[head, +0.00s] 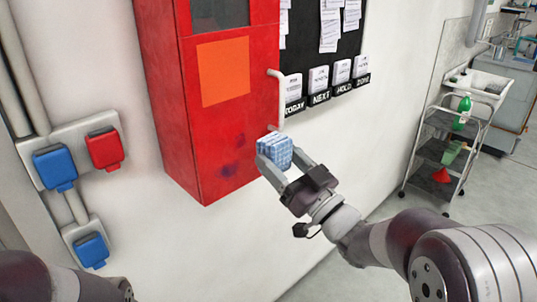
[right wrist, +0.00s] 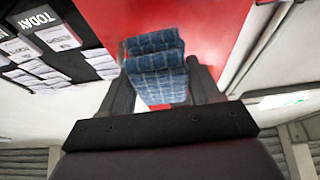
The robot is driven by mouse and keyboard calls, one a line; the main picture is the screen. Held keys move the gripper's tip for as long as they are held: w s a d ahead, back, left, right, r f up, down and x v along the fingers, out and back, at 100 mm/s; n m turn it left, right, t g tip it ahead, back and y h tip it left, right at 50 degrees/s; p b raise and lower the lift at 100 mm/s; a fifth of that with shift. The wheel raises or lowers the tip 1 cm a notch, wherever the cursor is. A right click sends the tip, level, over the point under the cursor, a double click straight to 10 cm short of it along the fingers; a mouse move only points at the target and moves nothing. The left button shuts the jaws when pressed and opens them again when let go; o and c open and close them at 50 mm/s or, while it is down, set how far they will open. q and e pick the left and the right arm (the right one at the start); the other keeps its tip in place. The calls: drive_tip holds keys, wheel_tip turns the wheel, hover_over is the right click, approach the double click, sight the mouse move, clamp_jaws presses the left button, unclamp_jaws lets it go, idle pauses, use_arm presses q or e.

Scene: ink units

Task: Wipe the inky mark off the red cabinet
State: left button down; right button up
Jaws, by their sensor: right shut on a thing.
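The red cabinet (head: 210,130) hangs on the white wall, with an orange square panel on its door. A dark purple inky mark (head: 230,169) shows low on the cabinet front, with a fainter smudge above it. My right gripper (head: 273,158) is shut on a folded blue checked cloth (head: 276,150), just right of the mark near the cabinet's lower right edge. In the right wrist view the cloth (right wrist: 156,65) sits between the fingers, in front of the red cabinet (right wrist: 205,25). I cannot tell whether it touches the door. My left gripper is not in view.
A light door handle (head: 278,100) sticks out at the cabinet's right edge. A black board (head: 310,60) with papers and labelled card holders is right of it. Blue and red sockets (head: 104,149) are on the left. A trolley (head: 455,135) stands at the far right.

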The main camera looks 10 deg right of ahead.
drive_tip(key=shift+s+d, duration=0.4)
drive_tip(key=shift+s, duration=0.25)
drive_tip(key=shift+s+d, duration=0.9)
drive_tip(key=shift+s, duration=0.3)
